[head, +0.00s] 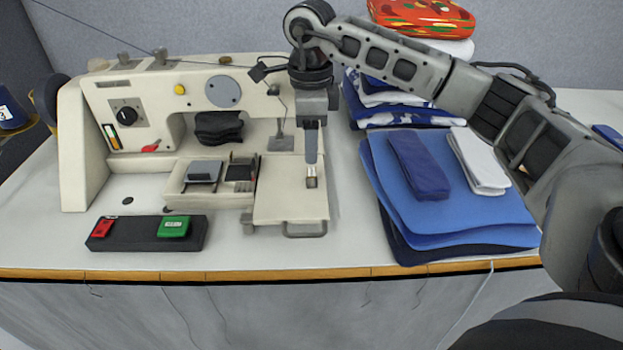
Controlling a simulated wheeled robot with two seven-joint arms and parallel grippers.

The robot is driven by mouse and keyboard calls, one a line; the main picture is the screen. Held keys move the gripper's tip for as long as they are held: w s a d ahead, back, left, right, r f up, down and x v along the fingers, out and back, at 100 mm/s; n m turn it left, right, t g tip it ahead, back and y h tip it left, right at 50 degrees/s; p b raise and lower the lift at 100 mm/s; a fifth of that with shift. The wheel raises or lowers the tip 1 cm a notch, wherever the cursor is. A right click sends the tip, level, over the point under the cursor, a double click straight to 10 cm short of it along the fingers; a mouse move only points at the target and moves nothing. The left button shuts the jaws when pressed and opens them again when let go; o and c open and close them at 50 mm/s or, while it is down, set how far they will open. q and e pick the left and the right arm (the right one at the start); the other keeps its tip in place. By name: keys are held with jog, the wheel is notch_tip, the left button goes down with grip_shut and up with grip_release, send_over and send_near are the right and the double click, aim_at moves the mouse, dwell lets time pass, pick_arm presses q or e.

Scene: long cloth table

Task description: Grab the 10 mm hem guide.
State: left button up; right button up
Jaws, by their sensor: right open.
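No label that I can read clearly marks the 10 mm hem guide. My right gripper (311,182) points down over the right end of the sewing machine's bed (290,205), well to the right of both blocks. It is open, with nothing seen between its fingers. My left gripper is not in view.
The cream sewing machine (150,90) stands behind the holder. Its open tray (180,198) holds a grey block (203,171) and dark pieces (241,172). Folded blue cloths (450,215) lie at right. Bare table (60,240) shows left of the holder.

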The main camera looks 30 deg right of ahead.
aim_at(312, 172)
jog(key=shift+d+f+p, duration=0.1)
jog(key=shift+f+p, duration=0.25)
jog(key=shift+f, duration=2.95)
jog(key=c, duration=1.1)
